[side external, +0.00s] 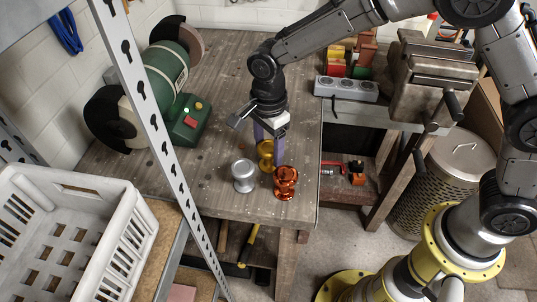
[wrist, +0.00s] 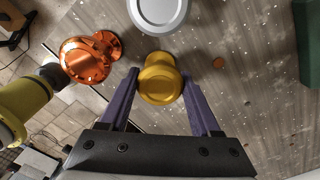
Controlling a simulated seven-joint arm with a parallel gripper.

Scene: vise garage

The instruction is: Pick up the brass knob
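The brass knob (side external: 265,154) stands on the wooden bench top between a silver knob (side external: 243,175) and a copper knob (side external: 286,182). My gripper (side external: 268,140) points down at the brass knob, with its purple fingers on either side. In the wrist view, the brass knob (wrist: 160,78) sits between the fingertips of my gripper (wrist: 161,80) and nearly fills the gap. I cannot tell whether the fingers press on it. The copper knob (wrist: 90,57) is at left and the silver knob (wrist: 158,10) is at the top, partly cut off.
A green bench grinder (side external: 168,80) stands at the back left of the bench. A white crate (side external: 75,235) and a perforated metal post (side external: 150,110) are in the left foreground. The bench left of the knobs is clear.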

